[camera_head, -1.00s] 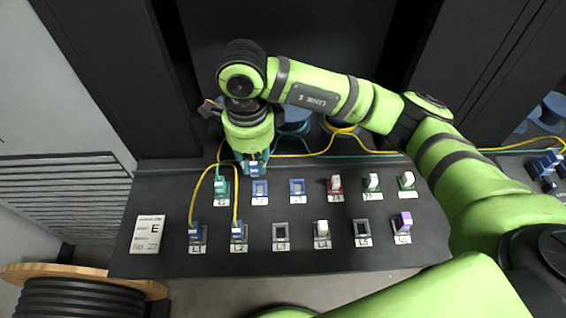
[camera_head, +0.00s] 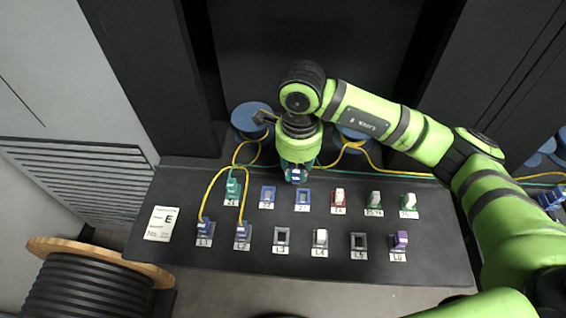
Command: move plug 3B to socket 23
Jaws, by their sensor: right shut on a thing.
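My right gripper (camera_head: 296,174) points down over the back row of the panel and is shut on a small blue plug (camera_head: 295,178), mostly hidden by the fingers. The second blue socket (camera_head: 303,199) of the back row, which looks empty, is just in front of and below it; whether plug and socket touch I cannot tell. Its label is too blurred to read; by its place in the row it may be socket 23. The other blue socket (camera_head: 267,196), to its left, also looks empty. My left gripper is not in view.
The dark panel (camera_head: 180,240) carries more sockets: a green one with a plug (camera_head: 232,188) at left, red and green ones with white plugs at right, a grey front row with a purple plug (camera_head: 400,240). Yellow cables (camera_head: 212,190) loop at left. A cable reel (camera_head: 85,285) stands front left.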

